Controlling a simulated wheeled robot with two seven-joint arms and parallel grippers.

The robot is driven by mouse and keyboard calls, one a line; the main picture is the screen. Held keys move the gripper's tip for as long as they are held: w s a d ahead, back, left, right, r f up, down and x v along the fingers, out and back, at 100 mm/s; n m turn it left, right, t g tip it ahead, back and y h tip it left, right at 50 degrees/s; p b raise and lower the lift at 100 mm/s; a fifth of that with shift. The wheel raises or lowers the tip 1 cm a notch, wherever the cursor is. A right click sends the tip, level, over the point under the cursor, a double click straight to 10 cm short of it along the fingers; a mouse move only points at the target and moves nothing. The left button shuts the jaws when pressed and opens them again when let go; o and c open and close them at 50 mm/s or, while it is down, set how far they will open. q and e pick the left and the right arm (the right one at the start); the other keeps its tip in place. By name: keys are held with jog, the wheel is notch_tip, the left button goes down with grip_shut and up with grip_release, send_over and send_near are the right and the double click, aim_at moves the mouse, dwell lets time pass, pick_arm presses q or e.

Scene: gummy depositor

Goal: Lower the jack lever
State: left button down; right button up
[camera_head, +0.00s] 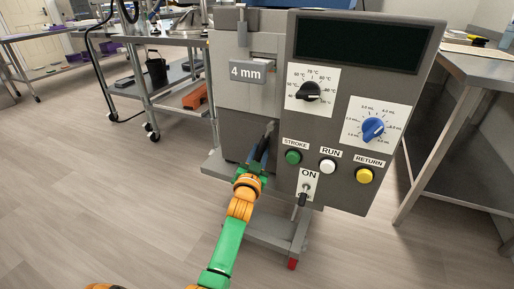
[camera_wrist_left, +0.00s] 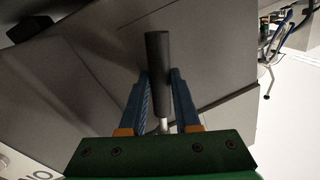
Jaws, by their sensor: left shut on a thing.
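The jack lever is a dark cylindrical handle on a thin metal rod. It shows in the left wrist view (camera_wrist_left: 157,62), standing up between the two blue fingers, and its tip shows in the head view (camera_head: 270,128) at the lower front of the grey machine (camera_head: 245,100). My left gripper (camera_head: 262,147) is shut on the lever, with its fingers (camera_wrist_left: 163,98) on both sides of the handle's lower part. The gripper hides most of the lever in the head view. My right gripper is in neither view.
The control panel (camera_head: 335,125), with knobs, several buttons and an ON switch (camera_head: 303,198), stands close to the right of my left gripper. A metal table (camera_head: 480,75) is at the right. Steel carts (camera_head: 160,65) stand behind at the left. The floor at the left is clear.

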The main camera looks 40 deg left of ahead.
pick_arm(q)
jog(key=shift+w+d+r+n+p, duration=0.15)
jog(key=shift+d+n+p, duration=0.1)
jog(key=shift+d+n, duration=0.25)
jog(key=shift+w+d+r+n+p, duration=0.2)
jog(key=shift+d+n, duration=0.2)
jog(key=shift+n, duration=0.2)
jog(key=c, duration=0.7)
grip_release()
jog(key=shift+d, duration=0.15)
jog(key=shift+o, duration=0.2)
jog(key=shift+s+f, duration=0.1)
jog(key=shift+f, duration=0.1)
jog(key=shift+f, duration=0.1)
